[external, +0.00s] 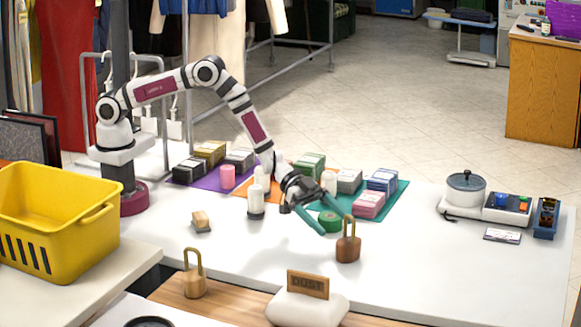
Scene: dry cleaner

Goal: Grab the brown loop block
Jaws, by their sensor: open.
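The brown loop block (347,249) stands upright on the white table, a brown body with a tall gold-brown loop on top. A similar but lighter, tan loop block (194,286) stands on the wooden strip at the front left. My gripper (336,225) reaches down from the upper left with its two teal fingers apart and nothing visible between them at the tips. The fingertips are just left of and behind the brown block's loop. One fingertip overlaps the loop in the picture; I cannot tell if they touch.
White bottles (256,202) and colored boxes on purple, orange and teal mats stand behind. A white lump with a "DUST" sign (308,284) is in front. A yellow basket (60,215) is left. Table right of the block is clear.

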